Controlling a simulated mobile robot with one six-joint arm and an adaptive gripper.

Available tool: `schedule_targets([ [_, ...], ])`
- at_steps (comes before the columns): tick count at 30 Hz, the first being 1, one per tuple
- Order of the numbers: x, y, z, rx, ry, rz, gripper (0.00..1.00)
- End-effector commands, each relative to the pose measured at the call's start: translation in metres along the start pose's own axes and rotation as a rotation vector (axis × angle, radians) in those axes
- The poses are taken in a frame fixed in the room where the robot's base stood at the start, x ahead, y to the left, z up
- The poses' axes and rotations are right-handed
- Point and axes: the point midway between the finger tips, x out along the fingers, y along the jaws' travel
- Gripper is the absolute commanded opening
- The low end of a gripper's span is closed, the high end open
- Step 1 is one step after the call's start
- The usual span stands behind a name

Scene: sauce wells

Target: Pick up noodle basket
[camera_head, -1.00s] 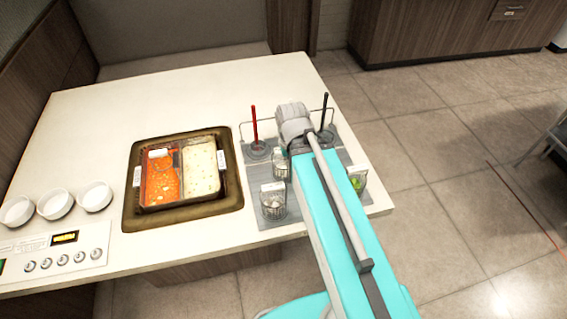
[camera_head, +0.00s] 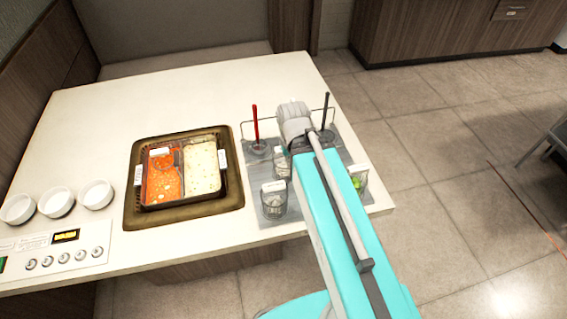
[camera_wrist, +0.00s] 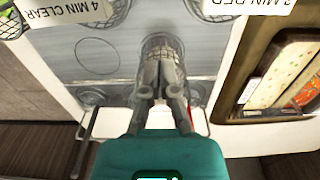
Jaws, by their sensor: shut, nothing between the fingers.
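Several small wire baskets stand in a grey tray (camera_head: 264,221) at the table's right end. A basket with a white label (camera_head: 273,200) stands at the front left of the tray. Another basket (camera_head: 281,163) stands behind it, partly hidden by my arm. A basket with green contents (camera_head: 358,182) shows right of the arm. In the wrist view my gripper (camera_wrist: 161,62) is shut and empty, fingertips over or beside a round mesh basket (camera_wrist: 162,42); contact cannot be told. Labels reading "4 MIN CLEAR" (camera_wrist: 85,12) and "MIN RED" (camera_wrist: 245,6) show at the top edge.
A two-part pot of red and pale broth (camera_head: 165,182) sits in a dark frame left of the tray. White bowls (camera_head: 56,202) and a control panel (camera_head: 62,255) are farther left. Red (camera_head: 255,124) and dark (camera_head: 325,112) handles stand upright near the rear rail. The back table is clear.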

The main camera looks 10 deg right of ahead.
Motion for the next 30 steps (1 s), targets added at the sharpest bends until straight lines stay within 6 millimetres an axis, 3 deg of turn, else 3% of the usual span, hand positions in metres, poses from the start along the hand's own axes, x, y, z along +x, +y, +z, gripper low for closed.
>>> schedule_targets([
  [5,-0.007,0.000,0.000,0.000,0.000,0.000,0.00],
  [11,-0.031,0.000,0.000,0.000,0.000,0.000,0.00],
  [30,-0.149,0.001,0.000,0.001,0.000,0.001,0.00],
])
